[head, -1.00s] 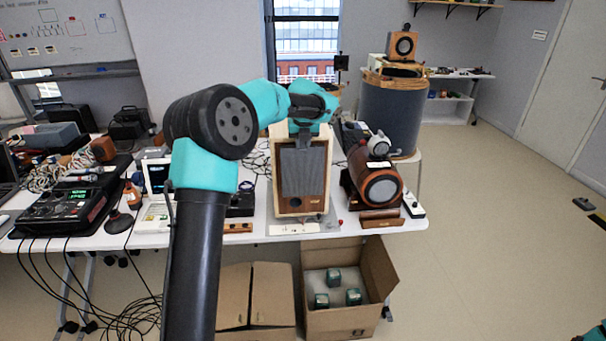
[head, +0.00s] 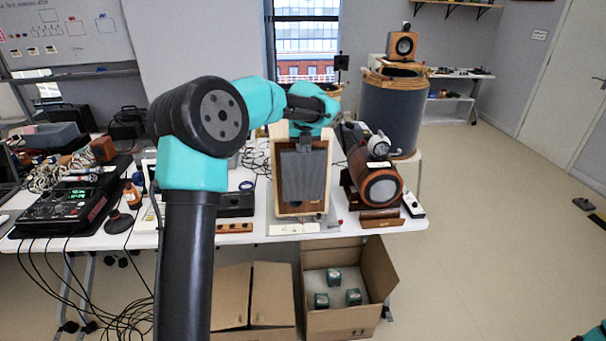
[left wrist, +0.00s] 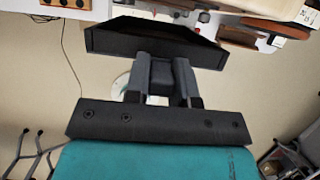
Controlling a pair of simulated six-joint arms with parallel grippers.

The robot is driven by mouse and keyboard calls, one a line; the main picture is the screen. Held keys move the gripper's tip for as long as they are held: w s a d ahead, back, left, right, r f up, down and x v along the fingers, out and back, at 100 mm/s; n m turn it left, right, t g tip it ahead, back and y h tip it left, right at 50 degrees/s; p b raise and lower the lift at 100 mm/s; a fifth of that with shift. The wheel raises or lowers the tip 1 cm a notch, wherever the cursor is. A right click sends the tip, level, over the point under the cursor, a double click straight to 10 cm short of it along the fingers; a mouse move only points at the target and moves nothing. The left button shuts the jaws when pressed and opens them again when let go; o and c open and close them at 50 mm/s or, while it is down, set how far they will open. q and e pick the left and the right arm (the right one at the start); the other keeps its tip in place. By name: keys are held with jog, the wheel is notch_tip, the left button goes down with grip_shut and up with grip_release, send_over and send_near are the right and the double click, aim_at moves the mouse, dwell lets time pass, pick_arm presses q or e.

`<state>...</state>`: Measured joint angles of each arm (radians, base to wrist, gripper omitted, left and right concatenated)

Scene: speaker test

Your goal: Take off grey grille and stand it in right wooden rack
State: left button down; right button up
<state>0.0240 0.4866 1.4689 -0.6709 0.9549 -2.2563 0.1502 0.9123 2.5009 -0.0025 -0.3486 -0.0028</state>
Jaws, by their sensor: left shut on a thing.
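The grey grille (head: 303,178) is an upright dark panel in front of the wooden speaker (head: 289,212) at mid-table. The speaker's pale rim and brown front show around it. My left gripper (head: 305,142) is shut on the grille's top edge. In the left wrist view the gripper (left wrist: 160,82) grips the grille (left wrist: 112,40), seen from above as a dark bar. The grille looks a little forward of the speaker front; the exact gap is unclear. The right wooden rack (head: 381,218) is a low block at the table's front edge, right of the speaker.
A brown cylindrical device (head: 376,180) stands behind the right rack, with a white remote-like item (head: 413,204) beside it. Another low wooden block (head: 234,227) lies left of the speaker. An open cardboard box (head: 345,308) sits on the floor below.

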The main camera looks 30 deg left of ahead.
pick_arm(q)
jog(key=shift+s+d, duration=0.35)
jog(key=shift+s, duration=0.15)
jog(key=shift+s+d, duration=0.6)
jog(key=shift+s, duration=0.2)
jog(key=shift+w, duration=0.1)
dwell(1.0)
